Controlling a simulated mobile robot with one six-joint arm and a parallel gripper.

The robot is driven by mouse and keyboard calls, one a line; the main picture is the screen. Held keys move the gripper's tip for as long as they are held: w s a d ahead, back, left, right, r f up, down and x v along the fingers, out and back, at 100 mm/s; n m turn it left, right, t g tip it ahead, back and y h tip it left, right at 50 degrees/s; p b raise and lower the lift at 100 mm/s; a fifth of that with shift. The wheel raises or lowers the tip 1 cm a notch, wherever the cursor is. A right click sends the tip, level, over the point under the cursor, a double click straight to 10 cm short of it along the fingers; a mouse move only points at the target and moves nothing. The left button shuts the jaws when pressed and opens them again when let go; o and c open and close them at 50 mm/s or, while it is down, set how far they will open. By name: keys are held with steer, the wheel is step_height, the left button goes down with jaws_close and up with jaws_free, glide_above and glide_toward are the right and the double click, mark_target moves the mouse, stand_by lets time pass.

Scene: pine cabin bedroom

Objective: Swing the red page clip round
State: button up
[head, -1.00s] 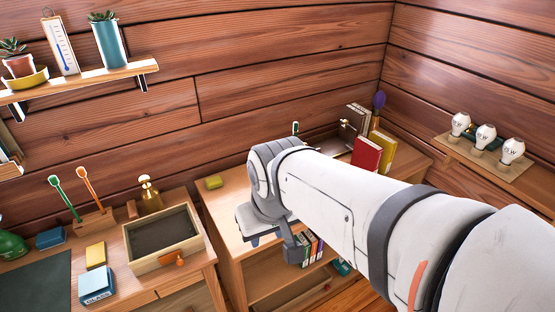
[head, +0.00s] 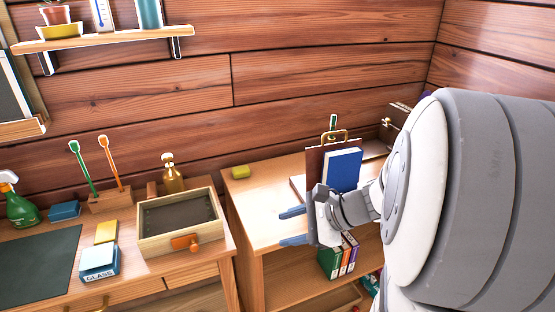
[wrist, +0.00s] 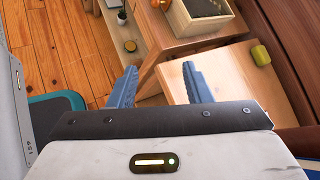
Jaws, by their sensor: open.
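I cannot make out the red page clip in either view; my arm hides part of the shelf unit's top. A blue book (head: 343,169) stands upright against a brown board with a brass handle (head: 334,135) on the shelf unit (head: 262,205). My gripper (head: 283,226) is open and empty in front of and left of the book, its blue fingers pointing left. In the wrist view the two fingers (wrist: 158,74) are apart with nothing between them. Past them lies the bare light wood top (wrist: 225,78).
A yellow block (head: 240,172) lies on the shelf unit's back left. An open wooden tray (head: 180,243) with an orange knob sits on the desk at left. Books (head: 337,258) stand on the shelf below. The shelf unit's left top is mostly clear.

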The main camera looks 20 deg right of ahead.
steer(key=w+d+f+m+t+h+b, duration=0.1)
steer(key=d+f+m+t+h+b, duration=0.25)
steer(key=d+m, duration=0.4)
steer(key=w+d+f+m+t+h+b, duration=0.1)
steer(key=d+f+m+t+h+b, duration=0.25)
steer(key=d, duration=0.75)
steer(key=w+d+f+m+t+h+b, duration=0.1)
steer(key=d+f+m+t+h+b, duration=0.15)
steer(key=d+m+t, duration=0.45)
steer(key=w, duration=0.2)
steer(key=w+d+g+b, duration=0.1)
steer(key=w, duration=0.2)
steer(key=w+m+g, duration=0.1)
steer(key=w, duration=0.1)
steer(key=shift+w+d+f+y, duration=0.25)
steer(key=shift+d+f+y, duration=0.1)
steer(key=shift+d, duration=0.05)
steer(key=shift+c, duration=0.4)
jaws_close()
steer(key=shift+d, duration=0.2)
steer(key=shift+a, duration=0.1)
